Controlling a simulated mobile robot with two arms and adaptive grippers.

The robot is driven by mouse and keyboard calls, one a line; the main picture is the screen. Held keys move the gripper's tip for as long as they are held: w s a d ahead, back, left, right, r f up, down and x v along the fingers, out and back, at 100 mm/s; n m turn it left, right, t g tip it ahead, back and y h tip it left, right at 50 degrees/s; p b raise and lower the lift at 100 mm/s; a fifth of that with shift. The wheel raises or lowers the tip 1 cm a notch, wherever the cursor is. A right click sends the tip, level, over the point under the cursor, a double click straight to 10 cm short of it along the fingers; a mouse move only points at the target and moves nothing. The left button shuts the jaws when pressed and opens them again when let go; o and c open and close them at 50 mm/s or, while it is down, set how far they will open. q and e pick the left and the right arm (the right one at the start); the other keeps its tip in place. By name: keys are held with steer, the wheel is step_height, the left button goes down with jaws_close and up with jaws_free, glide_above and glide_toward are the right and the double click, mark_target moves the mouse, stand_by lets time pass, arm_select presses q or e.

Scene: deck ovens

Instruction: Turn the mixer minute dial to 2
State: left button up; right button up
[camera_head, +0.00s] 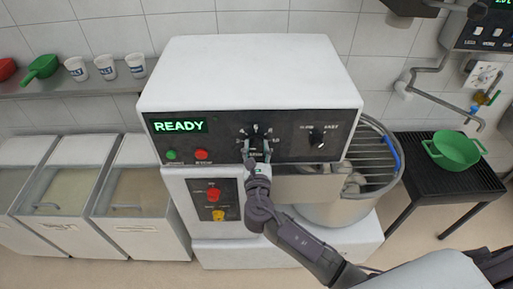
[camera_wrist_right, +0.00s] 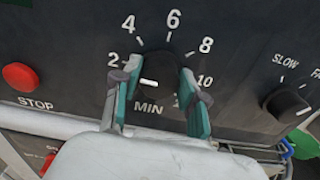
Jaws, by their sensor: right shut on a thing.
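The mixer (camera_head: 245,75) is a large white machine with a dark control panel in the head view. Its minute dial (camera_wrist_right: 155,72) is a black knob marked 2, 4, 6, 8, 10 and MIN in the right wrist view. The dial's white pointer line lies to the left, level with or slightly below the 2 mark. My right gripper (camera_head: 257,156) is shut on this dial, its teal-padded fingers (camera_wrist_right: 160,95) on the knob's left and right sides. In the head view the fingers partly hide the dial. My left gripper is not in view.
The SLOW/FAST knob (camera_wrist_right: 286,104) is right of the dial. The red STOP button (camera_wrist_right: 19,76) is to its left. The mixer display (camera_head: 180,126) reads READY. A bowl under a wire guard (camera_head: 374,150) stands right of the panel. A green pot (camera_head: 453,150) sits on a black stand.

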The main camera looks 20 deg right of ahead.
steer(key=shift+f, duration=0.2)
stand_by(0.4)
steer(key=o, duration=1.1)
steer(key=shift+r, duration=0.1)
steer(key=shift+o, duration=0.2)
steer(key=shift+s, duration=0.1)
steer(key=v, duration=1.2)
